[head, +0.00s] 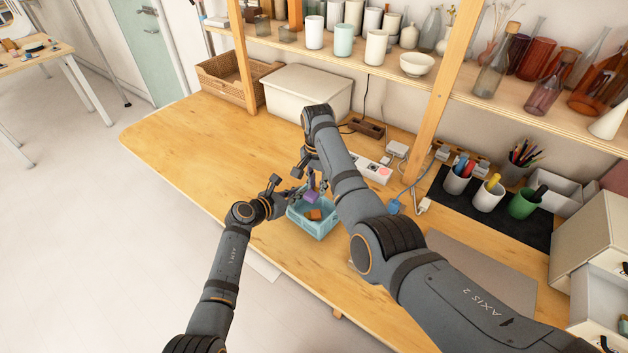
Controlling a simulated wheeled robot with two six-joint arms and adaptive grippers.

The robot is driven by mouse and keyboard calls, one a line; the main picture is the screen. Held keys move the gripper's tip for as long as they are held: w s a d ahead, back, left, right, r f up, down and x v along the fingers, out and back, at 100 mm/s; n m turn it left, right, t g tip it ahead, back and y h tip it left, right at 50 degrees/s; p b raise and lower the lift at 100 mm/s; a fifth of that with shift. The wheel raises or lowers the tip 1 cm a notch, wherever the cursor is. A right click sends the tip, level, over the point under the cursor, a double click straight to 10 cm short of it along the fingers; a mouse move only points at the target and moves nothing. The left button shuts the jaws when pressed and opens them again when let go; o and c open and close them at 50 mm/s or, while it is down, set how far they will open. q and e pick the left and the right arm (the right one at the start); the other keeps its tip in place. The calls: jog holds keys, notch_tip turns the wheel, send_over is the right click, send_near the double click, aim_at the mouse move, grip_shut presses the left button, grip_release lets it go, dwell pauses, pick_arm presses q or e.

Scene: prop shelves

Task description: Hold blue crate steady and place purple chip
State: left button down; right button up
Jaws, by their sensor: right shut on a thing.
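The blue crate (322,231) stands on the wooden table near its front edge. An orange-brown piece (314,214) lies inside it. My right gripper (309,187) points down over the crate's back part and is shut on the purple chip (311,196), which is held above the crate floor. My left gripper (285,193) is at the crate's left back corner, close to the rim. Whether its fingers grip the wall or only stand beside it is too small to tell. My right arm hides part of the table right of the crate.
A white lidded box (307,92) and a wicker basket (221,82) stand at the back. A power strip (371,169) and cables lie behind my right arm. Pen cups stand on a black mat (520,225) at right. The table left of the crate is clear.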

aim_at(317, 190)
jog(key=shift+f, duration=1.85)
jog(key=shift+f, duration=0.1)
jog(key=shift+f, duration=2.15)
jog(key=o, duration=0.9)
